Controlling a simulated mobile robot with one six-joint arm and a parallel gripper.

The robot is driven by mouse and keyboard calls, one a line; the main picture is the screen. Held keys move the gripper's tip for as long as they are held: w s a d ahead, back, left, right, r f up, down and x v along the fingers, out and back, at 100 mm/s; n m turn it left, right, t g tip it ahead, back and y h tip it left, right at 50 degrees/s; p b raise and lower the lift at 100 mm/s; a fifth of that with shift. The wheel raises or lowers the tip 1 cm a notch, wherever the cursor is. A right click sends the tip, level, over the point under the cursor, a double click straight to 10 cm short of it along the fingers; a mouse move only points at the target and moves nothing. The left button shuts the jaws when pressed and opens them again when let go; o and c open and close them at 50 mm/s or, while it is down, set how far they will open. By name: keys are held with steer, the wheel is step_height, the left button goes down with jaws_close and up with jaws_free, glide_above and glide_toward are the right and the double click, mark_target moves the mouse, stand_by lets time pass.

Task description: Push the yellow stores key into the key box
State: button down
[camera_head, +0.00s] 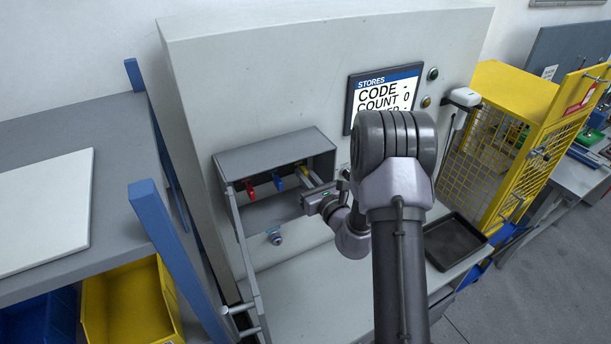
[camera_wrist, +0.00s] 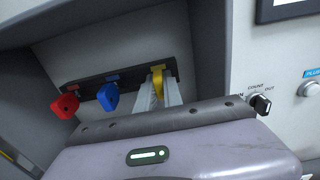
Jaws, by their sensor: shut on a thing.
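The yellow stores key (camera_wrist: 157,75) is at the right end of a dark key strip (camera_wrist: 84,88) inside the key box. In the wrist view my gripper (camera_wrist: 158,85) has its two pale fingers closed around the yellow key. The key's tip meets the strip, but how deep it sits is hidden. In the head view the yellow key (camera_head: 303,171) shows partly beside my gripper (camera_head: 310,176), which reaches into the open grey key box (camera_head: 262,158). The arm hides part of the box's right side.
A red key (camera_wrist: 66,105) and a blue key (camera_wrist: 108,97) hang left of the yellow one. The stores screen (camera_head: 384,95) reads count 0. A black tray (camera_head: 455,240) stands on the counter.

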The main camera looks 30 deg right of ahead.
steer(key=c, duration=1.4)
jaws_free()
steer(key=s, duration=1.7)
steer(key=shift+s+d, duration=0.2)
steer(key=shift+d, duration=0.15)
